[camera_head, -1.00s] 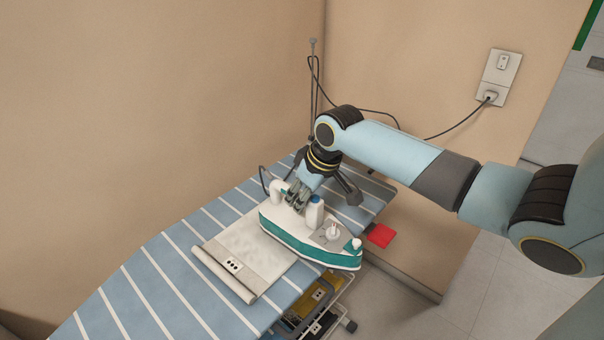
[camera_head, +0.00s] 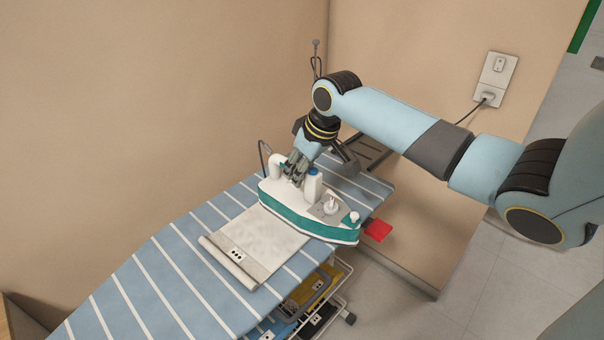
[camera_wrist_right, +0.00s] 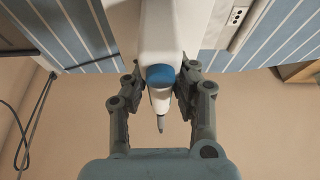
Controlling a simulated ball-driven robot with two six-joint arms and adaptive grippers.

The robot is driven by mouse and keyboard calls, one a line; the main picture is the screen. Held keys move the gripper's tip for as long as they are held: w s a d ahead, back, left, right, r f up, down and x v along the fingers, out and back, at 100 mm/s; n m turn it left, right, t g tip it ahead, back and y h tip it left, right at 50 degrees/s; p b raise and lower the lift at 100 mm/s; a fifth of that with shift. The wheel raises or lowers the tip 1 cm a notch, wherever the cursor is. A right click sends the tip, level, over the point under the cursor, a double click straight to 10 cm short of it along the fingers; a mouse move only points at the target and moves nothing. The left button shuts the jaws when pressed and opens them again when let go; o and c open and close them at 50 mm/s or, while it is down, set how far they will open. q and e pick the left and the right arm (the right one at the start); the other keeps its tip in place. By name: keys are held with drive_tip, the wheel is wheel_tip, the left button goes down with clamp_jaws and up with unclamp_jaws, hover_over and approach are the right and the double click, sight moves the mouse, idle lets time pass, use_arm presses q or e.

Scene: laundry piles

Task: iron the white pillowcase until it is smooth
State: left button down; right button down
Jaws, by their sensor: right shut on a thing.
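The white and teal iron (camera_head: 310,215) is over the right end of the white pillowcase (camera_head: 262,243) on the striped ironing board (camera_head: 165,270). My right gripper (camera_head: 297,175) is shut on the iron's handle; in the right wrist view its fingers (camera_wrist_right: 160,95) sit on both sides of the iron's white handle (camera_wrist_right: 163,35) with a blue cap. The pillowcase lies flat in its visible part, with a rolled or folded left edge bearing a dark-marked label. The iron hides its right part. I cannot tell whether the soleplate touches the cloth. My left gripper is not in view.
A rack (camera_head: 318,300) with yellow and blue things stands below the board. A cord runs to the wall socket (camera_head: 488,97). The wall borders the board's far side; the board's left part is clear.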

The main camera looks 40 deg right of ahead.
drive_tip(key=shift+a+r, duration=0.1)
drive_tip(key=shift+r, duration=0.7)
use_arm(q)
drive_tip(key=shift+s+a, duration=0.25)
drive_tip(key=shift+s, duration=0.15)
use_arm(e)
drive_tip(key=shift+w, duration=0.1)
